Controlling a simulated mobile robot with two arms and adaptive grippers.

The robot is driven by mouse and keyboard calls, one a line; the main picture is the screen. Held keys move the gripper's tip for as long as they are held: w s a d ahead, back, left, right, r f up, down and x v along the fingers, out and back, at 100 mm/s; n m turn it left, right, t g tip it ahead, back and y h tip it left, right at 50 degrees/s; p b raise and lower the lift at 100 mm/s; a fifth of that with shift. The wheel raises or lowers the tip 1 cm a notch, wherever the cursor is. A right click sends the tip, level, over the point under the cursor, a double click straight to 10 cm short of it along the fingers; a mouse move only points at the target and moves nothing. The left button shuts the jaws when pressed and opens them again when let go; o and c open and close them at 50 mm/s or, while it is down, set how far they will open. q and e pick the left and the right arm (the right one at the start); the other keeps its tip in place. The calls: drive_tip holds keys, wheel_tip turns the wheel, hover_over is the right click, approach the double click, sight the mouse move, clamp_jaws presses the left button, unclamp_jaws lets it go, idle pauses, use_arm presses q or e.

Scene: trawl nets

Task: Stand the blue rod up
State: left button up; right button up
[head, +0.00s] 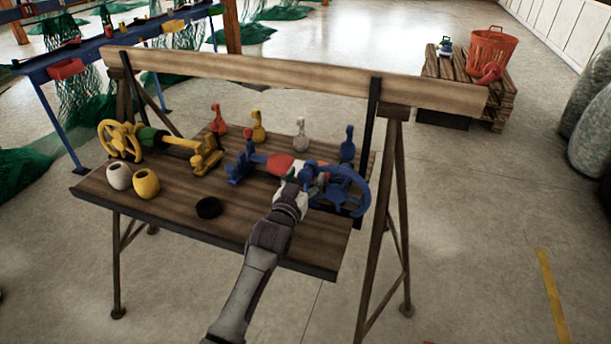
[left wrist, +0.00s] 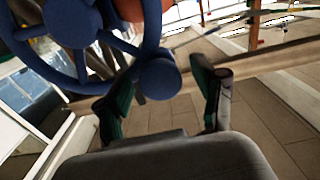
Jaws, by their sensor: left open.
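I cannot tell which blue part is the rod. My left gripper (head: 303,178) is at the wheel's left side. In the left wrist view, my left gripper (left wrist: 162,78) is open. A rounded blue knob (left wrist: 158,76) shows between its fingers, in front of the wheel rim (left wrist: 30,58); contact cannot be told. My right gripper is not in view.
A yellow winch (head: 180,146) stands at the left of the bench. White and yellow round pots (head: 146,183) and a black ring (head: 209,208) lie in front. Several bottle-shaped pieces (head: 258,127) stand at the back, under a wooden beam (head: 280,76).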

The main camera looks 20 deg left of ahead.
use_arm(q)
drive_tip(key=shift+w, duration=0.3)
clamp_jaws()
idle(0.3)
